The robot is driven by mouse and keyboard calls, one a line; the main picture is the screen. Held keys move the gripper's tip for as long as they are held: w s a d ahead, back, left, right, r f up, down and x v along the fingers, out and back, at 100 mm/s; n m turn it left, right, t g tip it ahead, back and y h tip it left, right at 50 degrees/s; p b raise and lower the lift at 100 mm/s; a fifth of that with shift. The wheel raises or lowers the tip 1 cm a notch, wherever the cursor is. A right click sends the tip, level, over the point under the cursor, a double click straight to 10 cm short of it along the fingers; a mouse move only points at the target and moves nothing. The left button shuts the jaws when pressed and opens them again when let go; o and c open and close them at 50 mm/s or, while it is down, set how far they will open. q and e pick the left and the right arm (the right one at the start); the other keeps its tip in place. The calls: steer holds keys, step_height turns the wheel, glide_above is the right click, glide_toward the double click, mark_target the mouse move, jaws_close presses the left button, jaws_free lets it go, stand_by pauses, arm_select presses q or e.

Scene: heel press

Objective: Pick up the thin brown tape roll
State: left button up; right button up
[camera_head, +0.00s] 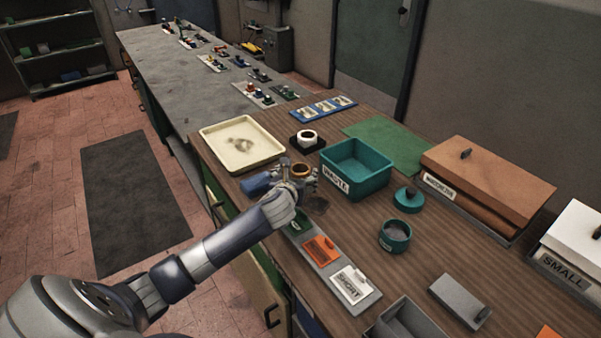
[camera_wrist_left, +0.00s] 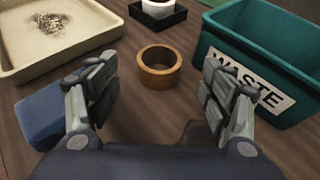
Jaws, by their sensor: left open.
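The thin brown tape roll lies flat on the wooden table. It shows in the left wrist view (camera_wrist_left: 159,68) between and just beyond my two fingers, apart from both. In the head view the brown roll (camera_head: 300,170) shows partly behind my left gripper (camera_head: 297,178). My left gripper also shows in the left wrist view (camera_wrist_left: 160,92), with its fingers spread wide and nothing between the tips. My right gripper is not in these views.
The teal WASTE bin (camera_head: 355,172) stands close to the right of the roll. A cream tray (camera_head: 262,165) is to its left, and a white roll on a black holder (camera_head: 308,140) lies behind. A blue block (camera_wrist_left: 48,118) sits by the left finger. Labelled cards (camera_head: 322,250) lie in front.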

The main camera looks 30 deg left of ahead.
mark_target(302, 167)
arm_select(q)
steer(key=shift+x, duration=1)
steer(key=x, duration=0.3)
steer(key=shift+w+a+f, duration=0.15)
steer(key=shift+w+f, duration=0.1)
steer(key=shift+w, duration=0.1)
steer(key=c, duration=0.9)
steer(key=shift+c, duration=1.4)
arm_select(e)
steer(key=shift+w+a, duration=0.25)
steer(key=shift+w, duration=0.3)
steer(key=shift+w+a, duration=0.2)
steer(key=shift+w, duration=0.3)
